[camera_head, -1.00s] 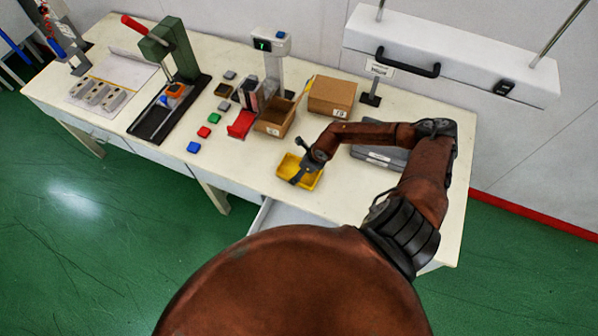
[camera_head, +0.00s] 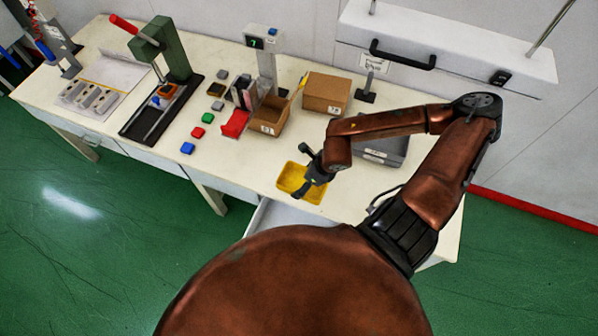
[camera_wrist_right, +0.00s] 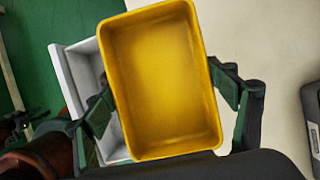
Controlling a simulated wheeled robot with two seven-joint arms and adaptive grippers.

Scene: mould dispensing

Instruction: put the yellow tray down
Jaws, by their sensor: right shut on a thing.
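The yellow tray (camera_head: 291,179) is near the front edge of the table in the head view, and it looks empty. In the right wrist view the tray (camera_wrist_right: 165,85) fills the middle, its open top facing the camera. My right gripper (camera_head: 307,183) is shut on the tray, with a finger on each side of it in the wrist view (camera_wrist_right: 170,100). I cannot tell whether the tray touches the table. My left gripper is not in view.
The table (camera_head: 230,180) has free room left of the tray. A grey case (camera_head: 382,150) lies behind my right arm. An open drawer (camera_head: 285,218) juts out below the front edge.

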